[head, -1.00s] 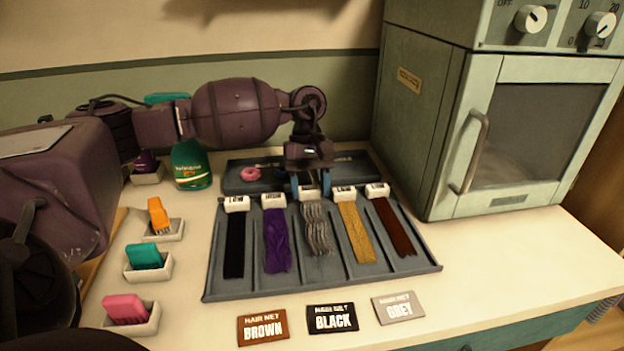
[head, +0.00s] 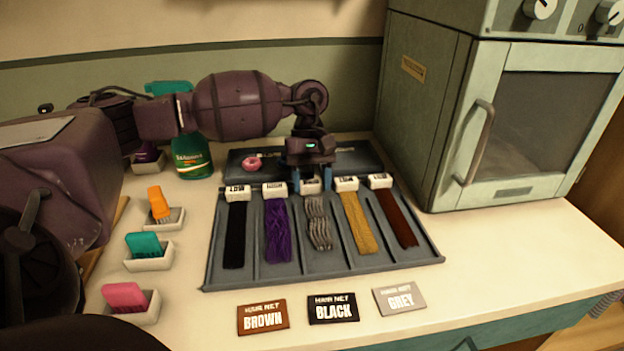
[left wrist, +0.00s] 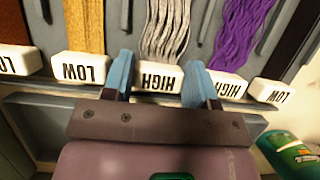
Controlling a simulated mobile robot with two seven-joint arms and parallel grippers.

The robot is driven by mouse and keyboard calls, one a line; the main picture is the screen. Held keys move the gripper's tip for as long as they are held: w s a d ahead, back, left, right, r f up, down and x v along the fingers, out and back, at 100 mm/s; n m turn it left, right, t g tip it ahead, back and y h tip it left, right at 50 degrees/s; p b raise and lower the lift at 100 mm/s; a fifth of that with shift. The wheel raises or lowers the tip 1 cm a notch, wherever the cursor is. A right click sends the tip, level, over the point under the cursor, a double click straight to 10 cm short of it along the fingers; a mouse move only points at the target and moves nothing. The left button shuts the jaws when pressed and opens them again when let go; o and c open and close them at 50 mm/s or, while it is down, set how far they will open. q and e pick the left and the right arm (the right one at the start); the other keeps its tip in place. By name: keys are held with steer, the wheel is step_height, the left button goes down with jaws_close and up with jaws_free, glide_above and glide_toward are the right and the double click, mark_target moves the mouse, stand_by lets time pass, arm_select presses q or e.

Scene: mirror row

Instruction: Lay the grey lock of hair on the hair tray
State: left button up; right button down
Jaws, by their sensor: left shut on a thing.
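The grey lock of hair (head: 318,222) lies in the middle compartment of the grey hair tray (head: 290,267), between the purple lock (head: 277,232) and the blond lock (head: 358,224). Its white end block (left wrist: 160,77), marked HIGH, sits at the tray's back edge. My left gripper (head: 311,184) is at that block. In the left wrist view its blue fingers (left wrist: 158,82) stand on either side of the block and are shut on it. The grey strands also show in the left wrist view (left wrist: 165,28). My right gripper is not in view.
A black lock (head: 236,235) and a red-brown lock (head: 397,218) fill the outer compartments. A dark case with a pink ring (head: 252,164) lies behind the tray. Hair-net cards (head: 333,308) lie in front, clips in holders (head: 149,255) at left, an oven-like cabinet (head: 540,120) at right.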

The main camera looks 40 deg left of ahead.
arm_select(q)
steer(key=o, duration=1.3)
steer(key=shift+c, duration=0.2)
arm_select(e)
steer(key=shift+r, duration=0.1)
arm_select(q)
steer(key=shift+r+p, duration=0.7)
steer(key=shift+r, duration=2.8)
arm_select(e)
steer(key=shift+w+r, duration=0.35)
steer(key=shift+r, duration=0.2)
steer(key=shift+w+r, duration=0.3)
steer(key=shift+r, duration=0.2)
